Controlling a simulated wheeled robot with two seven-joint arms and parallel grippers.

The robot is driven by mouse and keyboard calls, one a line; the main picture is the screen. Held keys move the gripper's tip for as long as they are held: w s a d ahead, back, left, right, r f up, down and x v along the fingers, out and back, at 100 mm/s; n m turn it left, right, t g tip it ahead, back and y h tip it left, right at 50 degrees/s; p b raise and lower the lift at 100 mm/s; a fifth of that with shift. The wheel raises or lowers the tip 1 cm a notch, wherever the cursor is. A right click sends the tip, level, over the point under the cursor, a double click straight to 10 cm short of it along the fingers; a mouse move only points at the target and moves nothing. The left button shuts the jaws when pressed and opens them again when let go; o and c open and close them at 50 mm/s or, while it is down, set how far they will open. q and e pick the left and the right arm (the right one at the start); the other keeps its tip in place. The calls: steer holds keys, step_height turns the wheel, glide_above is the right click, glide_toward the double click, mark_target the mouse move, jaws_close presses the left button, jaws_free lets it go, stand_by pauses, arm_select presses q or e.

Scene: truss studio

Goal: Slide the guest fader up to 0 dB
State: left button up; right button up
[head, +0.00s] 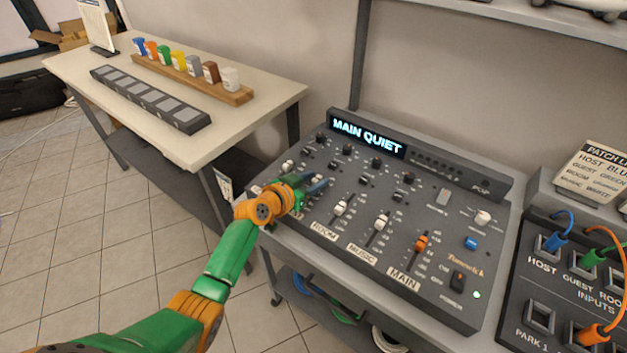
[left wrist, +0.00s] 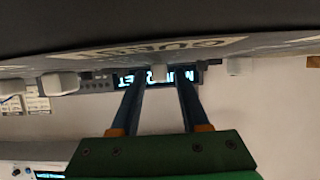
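The dark mixer (head: 455,285) has a lit display (head: 367,136) reading MAIN QUIET. My left gripper (head: 318,186) is low over its left part, where it hides the guest fader in the head view. In the left wrist view, a white fader cap (left wrist: 158,72), apparently the guest one, sits between the open blue fingertips near the GUEST label (left wrist: 205,46). Gaps show on both sides of the cap. The white room cap (head: 340,208), white music cap (head: 380,223) and orange main cap (head: 421,243) are to the right. My right gripper is not in view.
A white cap (head: 288,166) stands just left of my gripper, on the leftmost strip. Rotary knobs line the mixer's back. A patch panel (head: 510,303) with plugged cables stands at right. A side table (head: 90,68) at left holds coloured blocks in a wooden rack.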

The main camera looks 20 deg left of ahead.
arm_select(q)
steer(key=shift+s, duration=0.1)
steer(key=shift+s+a+r, duration=0.2)
steer(key=shift+s+r, duration=0.05)
steer(key=shift+s, duration=0.05)
steer(key=p+v, duration=0.1)
steer(key=v, duration=0.5)
steer(key=shift+s, duration=0.15)
